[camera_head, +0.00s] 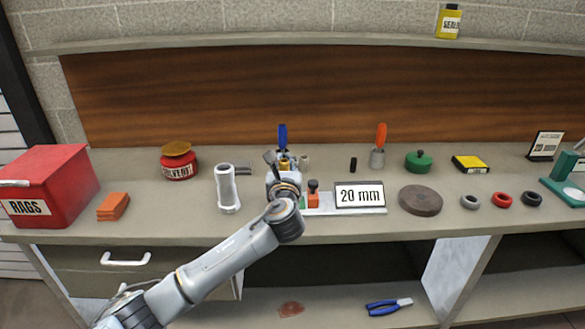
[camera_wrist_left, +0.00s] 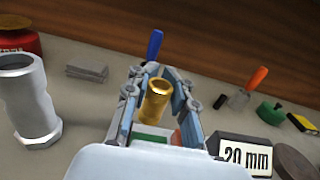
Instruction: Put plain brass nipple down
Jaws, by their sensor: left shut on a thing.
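The plain brass nipple (camera_wrist_left: 157,100) is a short gold tube, seen upright between the fingers of my left gripper (camera_wrist_left: 155,88) in the left wrist view. The fingers are shut on it. In the head view my left gripper (camera_head: 284,165) is over the middle of the bench and hides most of the nipple. I cannot tell whether the nipple's lower end touches anything. A green surface (camera_wrist_left: 148,137) shows below it in the wrist view. My right gripper is not in view.
A white tray (camera_head: 372,211) with a "20 mm" sign (camera_head: 359,195) is right of the gripper. A grey pipe fitting (camera_head: 227,190) stands left. A blue-handled tool (camera_head: 283,136) is behind. A brown disc (camera_head: 420,201) is farther right. The bench front is partly clear.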

